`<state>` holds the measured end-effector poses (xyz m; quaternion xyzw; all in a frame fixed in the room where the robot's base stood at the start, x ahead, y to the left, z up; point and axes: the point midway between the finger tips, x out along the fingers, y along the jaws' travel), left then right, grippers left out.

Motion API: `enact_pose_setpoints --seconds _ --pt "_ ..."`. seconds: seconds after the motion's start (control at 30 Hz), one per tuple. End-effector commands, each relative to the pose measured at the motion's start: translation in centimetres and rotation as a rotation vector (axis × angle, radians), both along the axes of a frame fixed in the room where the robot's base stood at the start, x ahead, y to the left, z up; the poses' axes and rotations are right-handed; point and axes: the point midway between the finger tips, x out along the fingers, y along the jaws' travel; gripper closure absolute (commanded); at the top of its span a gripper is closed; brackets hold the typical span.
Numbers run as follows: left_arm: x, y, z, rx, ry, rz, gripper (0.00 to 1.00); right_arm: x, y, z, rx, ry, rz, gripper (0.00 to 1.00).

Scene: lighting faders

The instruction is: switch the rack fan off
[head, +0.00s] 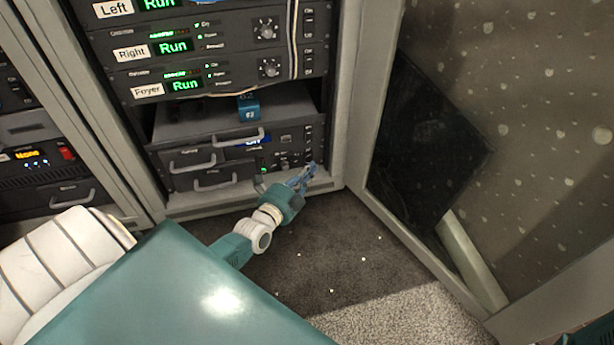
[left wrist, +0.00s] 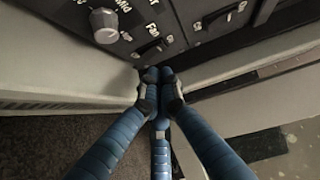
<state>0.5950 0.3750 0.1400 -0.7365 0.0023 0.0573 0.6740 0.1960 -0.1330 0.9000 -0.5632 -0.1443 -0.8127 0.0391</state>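The rack's lowest unit has a black control panel (head: 286,152) at its right side, with small switches and a knob. In the left wrist view a grey knob (left wrist: 105,25) sits under the label "Mid", and a black rocker switch (left wrist: 152,47) sits beside a partly cut-off label that seems to read "Fan". My left gripper (head: 306,176) is in front of the panel's lower right corner. In the left wrist view its blue fingers (left wrist: 159,76) come together at the tips, just below that rocker. They hold nothing visible; contact with the panel is unclear.
Another rocker (left wrist: 220,15) is further right. Drawers with handles (head: 215,180) lie left of the panel, and a blue tagged item (head: 248,107) sits on the shelf above. An open rack door (head: 440,262) stands right. Carpet (head: 345,250) is free in front.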

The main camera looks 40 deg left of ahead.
Motion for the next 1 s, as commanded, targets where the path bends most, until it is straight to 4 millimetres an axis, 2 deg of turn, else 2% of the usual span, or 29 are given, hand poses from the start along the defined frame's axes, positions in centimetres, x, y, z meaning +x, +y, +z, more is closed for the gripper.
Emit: enact_pose_setpoints --seconds 0.03,0.2,0.53,0.7,1.0 --pt "0.3 0.3 -0.3 0.001 -0.002 -0.001 1.0 0.0 0.0 -0.7 0.0 0.0 0.0 0.6" --pt "0.7 0.9 -0.1 0.0 -0.001 -0.001 1.0 0.0 0.0 -1.1 0.0 0.0 0.0 0.6" --pt "0.8 0.9 0.0 -0.001 -0.001 0.0 1.0 0.0 0.0 -0.9 -0.001 -0.001 0.0 0.6" --pt "1.3 1.5 -0.1 0.0 0.001 0.002 1.0 0.0 0.0 0.4 -0.001 0.0 0.0 0.6" --pt "1.2 1.4 -0.5 -0.002 -0.001 0.0 1.0 0.0 0.0 0.0 -0.001 -0.001 0.0 0.6"
